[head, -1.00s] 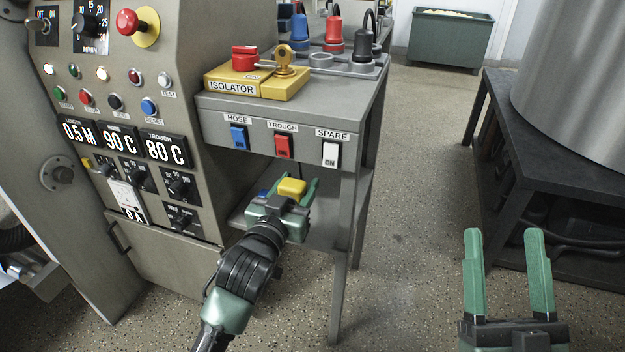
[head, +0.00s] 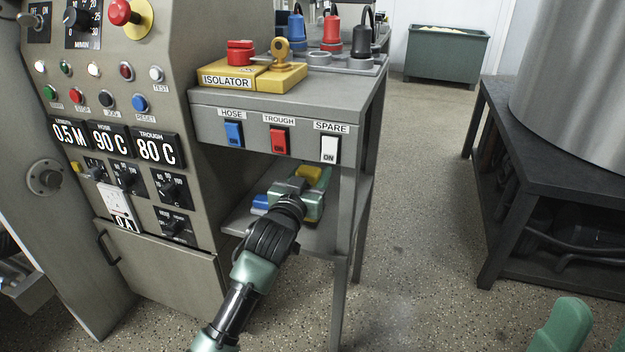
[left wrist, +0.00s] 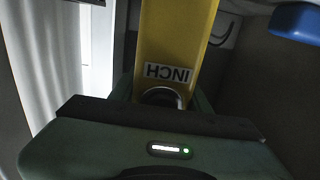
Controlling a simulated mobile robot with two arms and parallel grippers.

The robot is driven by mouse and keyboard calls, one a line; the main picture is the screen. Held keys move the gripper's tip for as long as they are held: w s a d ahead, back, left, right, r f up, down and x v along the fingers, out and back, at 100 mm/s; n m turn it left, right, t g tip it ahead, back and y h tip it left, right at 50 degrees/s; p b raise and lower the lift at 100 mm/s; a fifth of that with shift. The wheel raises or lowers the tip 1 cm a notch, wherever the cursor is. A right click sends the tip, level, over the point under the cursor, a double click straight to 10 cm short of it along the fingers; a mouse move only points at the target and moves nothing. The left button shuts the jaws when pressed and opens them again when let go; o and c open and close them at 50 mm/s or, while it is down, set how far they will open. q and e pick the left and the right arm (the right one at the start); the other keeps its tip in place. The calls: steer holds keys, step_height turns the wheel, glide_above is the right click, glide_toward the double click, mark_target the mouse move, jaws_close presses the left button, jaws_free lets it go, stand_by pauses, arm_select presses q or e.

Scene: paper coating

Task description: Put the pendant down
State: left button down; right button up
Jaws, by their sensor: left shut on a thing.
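The yellow pendant (head: 311,174) shows partly at my left gripper (head: 300,188), in the space under the grey stand's top, over the lower shelf (head: 312,238). My left gripper is shut on it. In the left wrist view the pendant (left wrist: 176,40) is a long yellow body with an INCH label, running away from the gripper. Whether it touches the shelf cannot be told. My right gripper (head: 565,325) is cut off at the lower right; only a green finger part shows.
A blue item (head: 261,202) lies on the lower shelf left of my gripper. The stand's leg (head: 342,290) is just right of my arm. The control panel (head: 200,245) is to the left. A dark table (head: 540,170) stands right, with open floor between.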

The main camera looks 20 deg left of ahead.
arm_select(q)
steer(key=shift+r, duration=0.1)
steer(key=c, duration=1.1)
jaws_free()
steer(key=shift+f, duration=0.2)
steer(key=o, duration=0.4)
steer(key=shift+r, duration=0.15)
